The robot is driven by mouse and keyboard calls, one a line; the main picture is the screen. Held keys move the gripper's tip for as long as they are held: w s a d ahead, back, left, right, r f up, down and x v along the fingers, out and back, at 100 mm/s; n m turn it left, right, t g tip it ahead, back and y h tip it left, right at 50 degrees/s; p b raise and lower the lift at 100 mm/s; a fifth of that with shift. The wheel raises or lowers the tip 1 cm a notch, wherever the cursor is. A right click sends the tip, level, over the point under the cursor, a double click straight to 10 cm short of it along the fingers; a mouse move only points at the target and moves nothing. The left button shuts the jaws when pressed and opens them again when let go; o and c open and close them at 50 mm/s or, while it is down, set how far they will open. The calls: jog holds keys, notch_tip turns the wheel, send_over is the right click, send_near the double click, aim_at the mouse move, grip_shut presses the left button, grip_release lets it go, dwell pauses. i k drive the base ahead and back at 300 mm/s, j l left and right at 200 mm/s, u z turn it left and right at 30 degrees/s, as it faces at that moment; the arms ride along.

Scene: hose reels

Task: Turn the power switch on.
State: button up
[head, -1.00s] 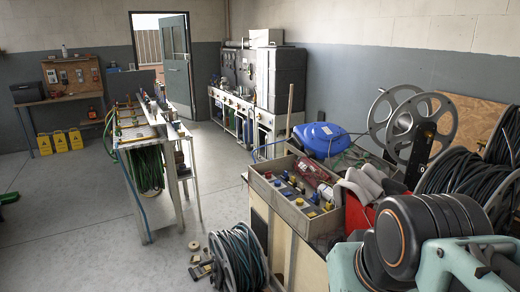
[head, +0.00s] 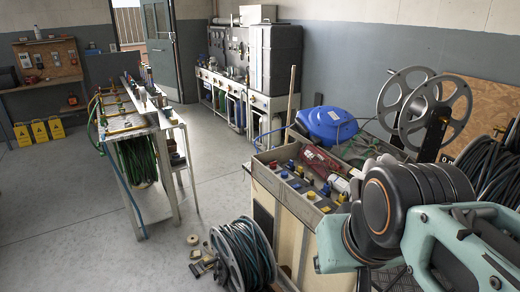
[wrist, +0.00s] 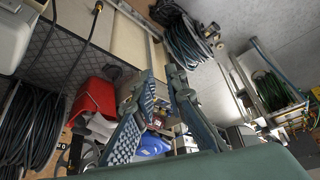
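In the head view, a panel box (head: 262,180) with several red, blue and yellow knobs or sockets (head: 306,182) sits on the cabinet right of centre. I cannot tell which part, if any, is the power switch. In the wrist view, my gripper (wrist: 160,78) shows two teal fingers with textured pads, apart from each other and with nothing between them. It is not touching anything I can make out. In the head view, my teal and black arm fills the lower right and hides part of the cabinet top; the gripper's fingers are not visible there.
A blue hose reel case (head: 328,128) and a grey metal reel (head: 402,115) stand behind the panel. A red bin (wrist: 92,102) shows in the wrist view. Floor (head: 75,215) at left is clear.

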aim_at(273, 166)
jog(key=i+j+z, duration=0.35)
jog(key=i+j, duration=0.75)
jog(key=i, duration=0.1)
